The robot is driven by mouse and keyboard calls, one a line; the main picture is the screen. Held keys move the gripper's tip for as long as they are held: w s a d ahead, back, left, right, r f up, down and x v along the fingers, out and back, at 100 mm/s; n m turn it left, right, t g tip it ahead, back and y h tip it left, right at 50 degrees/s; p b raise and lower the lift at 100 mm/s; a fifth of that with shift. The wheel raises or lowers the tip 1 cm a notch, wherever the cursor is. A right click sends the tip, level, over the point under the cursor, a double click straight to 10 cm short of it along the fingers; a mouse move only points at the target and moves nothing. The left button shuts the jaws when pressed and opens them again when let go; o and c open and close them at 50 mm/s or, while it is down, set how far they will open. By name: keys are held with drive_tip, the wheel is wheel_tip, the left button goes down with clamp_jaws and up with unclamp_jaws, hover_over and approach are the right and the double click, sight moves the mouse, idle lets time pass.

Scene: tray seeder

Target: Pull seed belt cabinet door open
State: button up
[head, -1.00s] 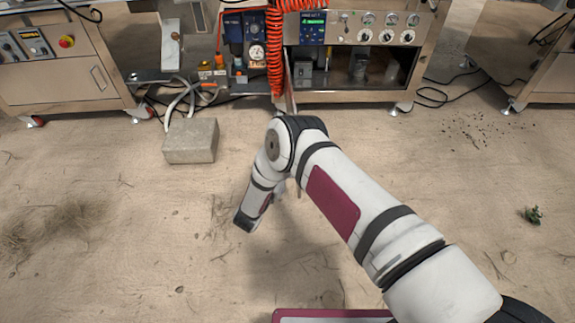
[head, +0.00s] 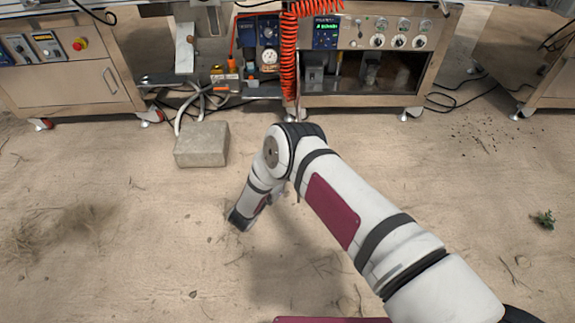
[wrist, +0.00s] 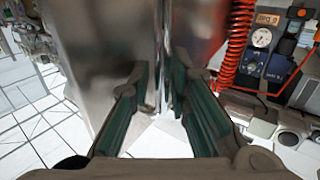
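In the wrist view, a shiny metal panel (wrist: 95,45), which looks like the cabinet door, fills the upper left. A narrow upright bright bar or edge (wrist: 160,45) runs down between the two green-padded fingers of my gripper (wrist: 160,85). The fingers are apart, one on each side of it; I cannot tell whether they touch it. In the head view, the cabinet (head: 362,99) has its lower front open, with dark inner parts showing. A thin upright strip at its left side may be the door seen edge-on.
A red coiled hose (head: 288,55) hangs at the cabinet's left; it also shows in the wrist view (wrist: 235,45). A grey block (head: 201,146) lies on the floor left of my arm. Another cabinet (head: 65,88) stands at far left. Cables lie on the floor at right.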

drive_tip(key=v, duration=1.2)
idle(0.4)
